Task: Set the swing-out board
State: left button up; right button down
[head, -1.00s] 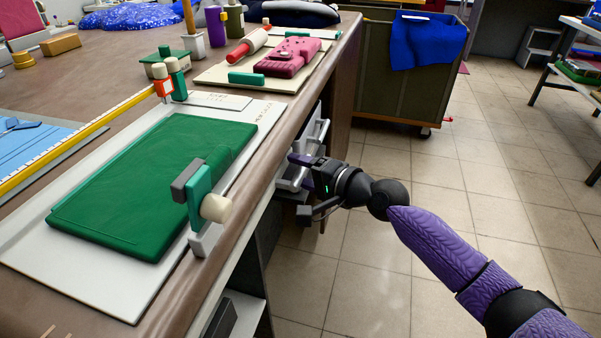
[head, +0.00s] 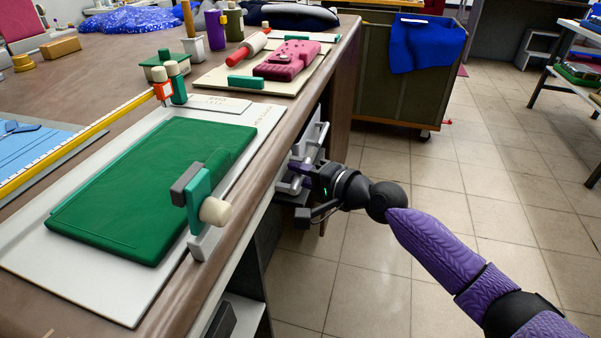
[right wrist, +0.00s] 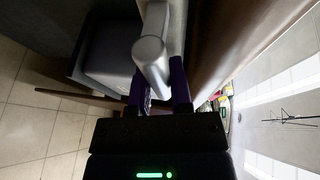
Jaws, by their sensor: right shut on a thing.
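My right gripper (head: 298,188) is beside the table's right edge, just below the top. It is shut on a silver-grey handle (head: 312,143) fixed at the table's side. In the right wrist view, the purple fingers (right wrist: 160,88) stand on either side of the rounded grey handle (right wrist: 151,58). The swing-out board cannot be told apart for sure; the gripper and table edge hide part of what the handle joins. My left gripper is not in view.
A pink piece (head: 288,60) lies behind. A wheeled bin (head: 385,98) stands beyond.

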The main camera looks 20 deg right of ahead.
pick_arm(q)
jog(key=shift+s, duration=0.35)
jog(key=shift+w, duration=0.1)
